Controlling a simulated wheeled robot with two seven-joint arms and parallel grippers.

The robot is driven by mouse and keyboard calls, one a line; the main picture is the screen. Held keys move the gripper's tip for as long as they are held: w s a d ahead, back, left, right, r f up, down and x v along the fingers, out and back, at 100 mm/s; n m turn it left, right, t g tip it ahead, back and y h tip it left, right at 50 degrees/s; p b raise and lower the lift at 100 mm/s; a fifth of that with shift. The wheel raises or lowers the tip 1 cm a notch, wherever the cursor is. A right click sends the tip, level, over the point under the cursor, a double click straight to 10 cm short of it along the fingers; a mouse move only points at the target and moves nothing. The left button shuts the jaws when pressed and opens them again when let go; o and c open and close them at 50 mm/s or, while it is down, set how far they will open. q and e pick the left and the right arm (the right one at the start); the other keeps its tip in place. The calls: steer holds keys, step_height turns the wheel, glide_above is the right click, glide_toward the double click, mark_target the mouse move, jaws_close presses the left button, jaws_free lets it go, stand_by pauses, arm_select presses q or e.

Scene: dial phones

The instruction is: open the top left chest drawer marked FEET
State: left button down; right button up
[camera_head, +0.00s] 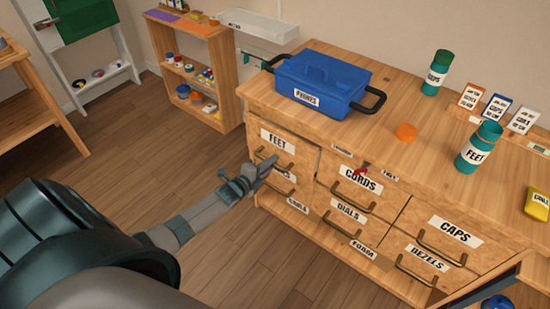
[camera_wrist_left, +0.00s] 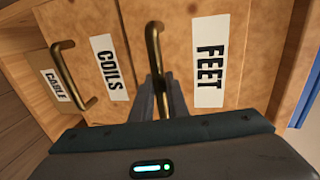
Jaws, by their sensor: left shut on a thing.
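The chest drawer marked FEET (camera_head: 291,155) is at the top left of the wooden chest front. Its face sits about flush with the chest, with a brass bar handle under the label. My left gripper (camera_head: 262,170) is at that handle. In the left wrist view the FEET drawer (camera_wrist_left: 232,55) is on the right, and my left gripper's fingers (camera_wrist_left: 163,95) are shut on its brass handle (camera_wrist_left: 154,45). The fingers hide part of the handle. My right gripper is not in view.
The COILS drawer (camera_wrist_left: 112,100) lies directly below, with its own brass handle. CORDS (camera_head: 362,180) and CAPS (camera_head: 448,228) drawers are to the right. A blue PHONES box (camera_head: 320,85) and a FEET canister (camera_head: 478,148) stand on the chest top. Open floor lies in front.

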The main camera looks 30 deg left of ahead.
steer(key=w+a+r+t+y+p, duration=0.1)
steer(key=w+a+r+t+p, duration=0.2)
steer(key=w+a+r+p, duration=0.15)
arm_select(q)
steer(key=f+v, duration=0.2)
steer(key=v, duration=1.1)
steer(key=s+f+p+v, duration=0.1)
steer(key=f+v, duration=0.2)
steer(key=v, duration=0.9)
steer(key=shift+s+a, duration=0.25)
steer(key=shift+s, duration=0.2)
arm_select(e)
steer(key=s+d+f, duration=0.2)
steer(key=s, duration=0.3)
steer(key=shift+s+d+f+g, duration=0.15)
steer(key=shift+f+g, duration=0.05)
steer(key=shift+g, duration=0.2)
arm_select(q)
steer(key=c, duration=1.7)
jaws_free()
